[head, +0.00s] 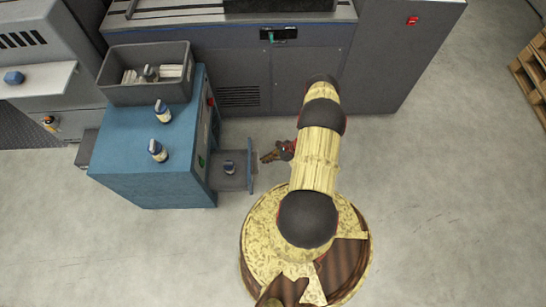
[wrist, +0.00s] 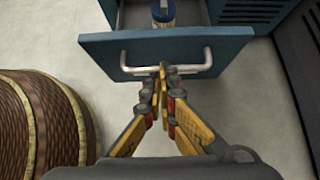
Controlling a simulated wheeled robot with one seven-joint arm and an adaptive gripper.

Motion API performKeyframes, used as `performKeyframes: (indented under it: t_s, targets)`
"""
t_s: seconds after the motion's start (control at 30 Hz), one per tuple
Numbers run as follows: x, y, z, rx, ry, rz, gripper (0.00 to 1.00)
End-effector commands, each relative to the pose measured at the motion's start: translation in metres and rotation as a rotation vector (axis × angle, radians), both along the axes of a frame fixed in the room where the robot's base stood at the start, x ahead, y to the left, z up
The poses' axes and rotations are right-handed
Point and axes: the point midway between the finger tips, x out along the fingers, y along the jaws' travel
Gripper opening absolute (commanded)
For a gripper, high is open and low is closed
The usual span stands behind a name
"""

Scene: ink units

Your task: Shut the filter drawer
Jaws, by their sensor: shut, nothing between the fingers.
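The filter drawer (head: 233,182) is pulled out from the right side of the blue cabinet (head: 145,170). Its blue front panel and metal bar handle show in the wrist view, where the drawer front (wrist: 220,45) lies just ahead. A small bottle with a blue cap (head: 229,168) stands in the drawer, and it is partly visible in the wrist view (wrist: 163,12). My gripper (head: 266,157) is shut and empty, to the right of the drawer front. In the wrist view my fingertips (wrist: 162,72) are at the handle's middle; I cannot tell if they touch it.
Two similar bottles (head: 157,149) stand on the cabinet top, with a grey bin (head: 146,93) behind them. A large grey machine (head: 255,70) stands behind. The floor (head: 430,210) to the right is clear, with wooden pallets (head: 532,75) at the far right.

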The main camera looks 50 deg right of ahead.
Motion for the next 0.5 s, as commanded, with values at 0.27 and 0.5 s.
performKeyframes:
  t_s: [0.27, 0.5]
  targets:
    - [0.028, 0.023, -0.003, -0.001, -0.001, 0.003, 0.0]
    - [0.033, 0.028, -0.002, -0.001, 0.0, 0.001, 0.0]
